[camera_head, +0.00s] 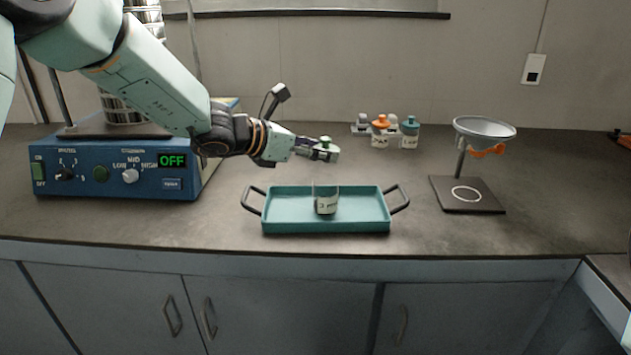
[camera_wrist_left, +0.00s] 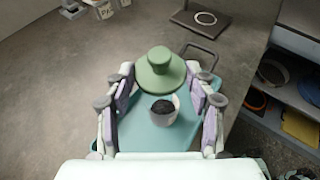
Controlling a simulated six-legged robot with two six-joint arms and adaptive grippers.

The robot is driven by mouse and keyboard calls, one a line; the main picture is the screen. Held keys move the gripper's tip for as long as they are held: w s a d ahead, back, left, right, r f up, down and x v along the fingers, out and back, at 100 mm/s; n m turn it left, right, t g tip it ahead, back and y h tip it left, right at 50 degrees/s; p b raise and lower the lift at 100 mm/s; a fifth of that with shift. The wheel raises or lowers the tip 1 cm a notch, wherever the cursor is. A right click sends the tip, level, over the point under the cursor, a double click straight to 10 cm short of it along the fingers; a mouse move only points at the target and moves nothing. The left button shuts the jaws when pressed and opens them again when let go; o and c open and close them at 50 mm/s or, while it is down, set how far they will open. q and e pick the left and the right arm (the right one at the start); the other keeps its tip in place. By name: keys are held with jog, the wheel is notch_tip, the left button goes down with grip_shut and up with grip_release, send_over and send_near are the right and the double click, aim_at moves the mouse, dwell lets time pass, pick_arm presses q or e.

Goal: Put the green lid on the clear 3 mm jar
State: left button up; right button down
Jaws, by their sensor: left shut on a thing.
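The green lid (camera_wrist_left: 160,72) is between the fingers of my left gripper (camera_wrist_left: 160,90), which is shut on it. In the head view the lid (camera_head: 326,141) shows as a small green piece at the tip of my left gripper (camera_head: 322,150). The clear jar (camera_head: 326,199) stands upright and open on the teal tray (camera_head: 285,226), with a label that reads partly as 3. In the left wrist view the jar (camera_wrist_left: 164,118) holds dark material, and the lid is above it and apart from it. My right gripper is in neither view.
The blue shaker base (camera_head: 120,182) stands at left, its display reading OFF. Jars with an orange cap (camera_head: 380,122) and a teal cap (camera_head: 410,125) stand behind by a pale rack. A funnel stand (camera_head: 468,194) is at right. The counter around the tray is clear.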

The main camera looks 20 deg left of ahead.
pick_arm(q)
notch_tip(320, 180, down, 6)
jog(key=shift+d+r+b, duration=0.1)
jog(key=shift+r+b, duration=0.15)
jog(key=shift+b, duration=0.65)
jog(key=shift+f+b, duration=0.4)
jog(key=shift+b, duration=0.1)
jog(key=shift+s, duration=0.2)
jog(key=o, duration=0.9)
jog(key=shift+w+f, duration=0.1)
jog(key=shift+o, duration=0.2)
